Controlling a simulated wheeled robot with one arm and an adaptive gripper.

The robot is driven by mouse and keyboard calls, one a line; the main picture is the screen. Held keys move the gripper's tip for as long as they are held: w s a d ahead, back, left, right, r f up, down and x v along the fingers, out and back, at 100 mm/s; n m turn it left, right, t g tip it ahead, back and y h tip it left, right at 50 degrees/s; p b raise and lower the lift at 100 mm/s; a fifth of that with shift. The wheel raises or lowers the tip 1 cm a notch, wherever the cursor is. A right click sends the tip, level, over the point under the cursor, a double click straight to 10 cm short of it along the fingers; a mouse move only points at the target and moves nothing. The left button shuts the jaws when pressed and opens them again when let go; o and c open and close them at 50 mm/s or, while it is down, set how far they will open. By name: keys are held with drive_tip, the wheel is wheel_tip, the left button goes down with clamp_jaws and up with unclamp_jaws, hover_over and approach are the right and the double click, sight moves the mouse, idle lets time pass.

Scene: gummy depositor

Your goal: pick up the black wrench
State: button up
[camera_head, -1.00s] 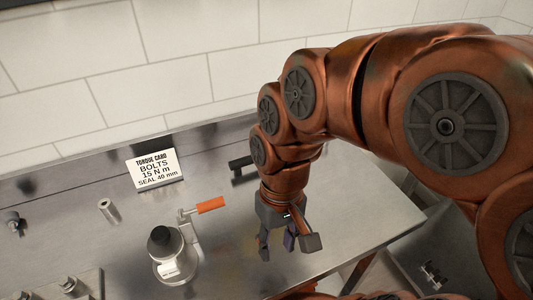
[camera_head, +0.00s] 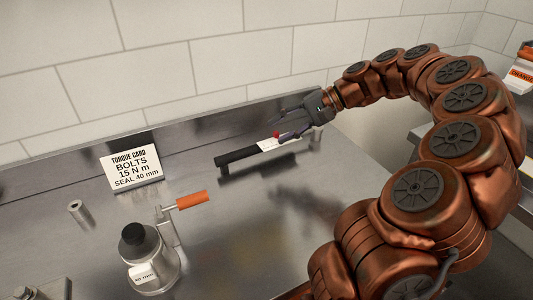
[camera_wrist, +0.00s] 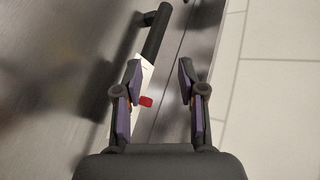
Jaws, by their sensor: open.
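The black wrench (camera_head: 240,155) lies along the back of the steel bench near the wall, raised a little on small supports. It has a black handle, a white label and a small red part near the label. My gripper (camera_head: 285,124) is at its right part. In the wrist view the jaws (camera_wrist: 159,68) are open, and the wrench (camera_wrist: 156,32) runs from the top down toward the left finger, which hides part of it. The red part (camera_wrist: 146,101) shows between the fingers. I cannot tell if a finger touches the wrench.
A torque card (camera_head: 131,165) stands left of the wrench. A metal pot with a black knob (camera_head: 148,255) and an orange-handled lever (camera_head: 191,200) stand nearer the front. A small metal tube (camera_head: 80,213) is at the left. The tiled wall is close behind; the middle bench is clear.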

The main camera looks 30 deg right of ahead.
drive_tip(key=d+f+m+t, duration=0.1)
drive_tip(key=d, duration=0.3)
drive_tip(key=d+f+m+t+b, duration=0.1)
drive_tip(key=d+f, duration=0.1)
drive_tip(key=d, duration=0.2)
drive_tip(key=d+f+m+t, duration=0.1)
drive_tip(key=d+f+m, duration=0.1)
drive_tip(key=d, duration=0.3)
drive_tip(key=shift+s+t+b, duration=0.3)
drive_tip(key=shift+t, duration=0.1)
drive_tip(key=shift+d+f, duration=0.1)
drive_tip(key=shift+x, duration=1.25)
drive_tip(key=shift+a+r+p+x, duration=0.15)
drive_tip(key=shift+p+x, duration=0.15)
drive_tip(key=shift+x, duration=1)
drive_tip(key=shift+a+r+p+x, duration=0.15)
drive_tip(key=shift+p+x, duration=0.15)
drive_tip(key=shift+x, duration=1)
drive_tip(key=shift+s+d, duration=0.1)
drive_tip(key=shift+s, duration=0.05)
clamp_jaws()
